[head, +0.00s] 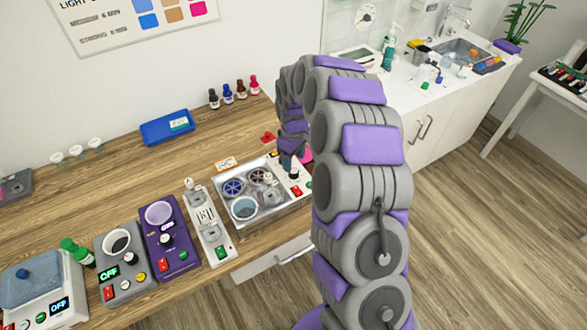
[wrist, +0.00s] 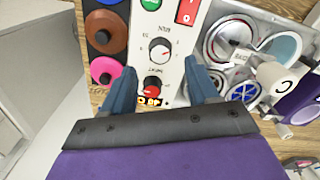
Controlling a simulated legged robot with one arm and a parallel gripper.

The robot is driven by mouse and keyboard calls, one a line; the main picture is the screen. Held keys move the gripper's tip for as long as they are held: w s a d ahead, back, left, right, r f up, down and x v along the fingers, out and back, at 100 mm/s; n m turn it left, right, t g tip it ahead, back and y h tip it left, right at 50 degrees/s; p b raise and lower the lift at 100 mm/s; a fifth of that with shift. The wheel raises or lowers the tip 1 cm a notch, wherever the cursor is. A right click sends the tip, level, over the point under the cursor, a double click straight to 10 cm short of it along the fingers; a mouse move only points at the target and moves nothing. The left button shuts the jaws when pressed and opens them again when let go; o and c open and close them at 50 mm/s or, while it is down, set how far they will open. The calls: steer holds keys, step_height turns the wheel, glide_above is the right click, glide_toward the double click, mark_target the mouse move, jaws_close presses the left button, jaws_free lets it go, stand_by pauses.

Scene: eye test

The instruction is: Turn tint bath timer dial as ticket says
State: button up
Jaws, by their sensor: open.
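The tint bath (head: 262,221) is a metal tray with round wells on the bench in the head view. Its white control panel (head: 297,190) runs along its right side. A small lit display (wrist: 150,102) sits below, too small to read. My gripper (wrist: 160,66) is open and empty, its fingers either side of the panel over the two knobs; I cannot tell whether they touch anything. A small orange-edged card (head: 227,164) lies behind the bath; its writing is unreadable.
A wall chart (head: 130,22) shows colour squares and minutes, including MEDIUM 6 MIN. Several other devices stand left of the bath, including a purple one (head: 169,238). A blue tray (head: 167,127) and small bottles (head: 241,91) are behind. Coloured discs (wrist: 106,32) lie beside the panel.

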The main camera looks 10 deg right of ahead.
mark_target(294, 170)
step_height(294, 170, down, 5)
steer(key=shift+f, duration=0.1)
steer(key=shift+c, duration=0.3)
steer(key=c, duration=1)
steer(key=shift+m, duration=0.4)
steer(key=m+p, duration=0.1)
steer(key=m, duration=0.3)
steer(key=shift+d+m, duration=0.1)
steer(key=shift+m, duration=0.2)
steer(key=shift+m+p, duration=0.75)
steer(key=shift+m, duration=1.55)
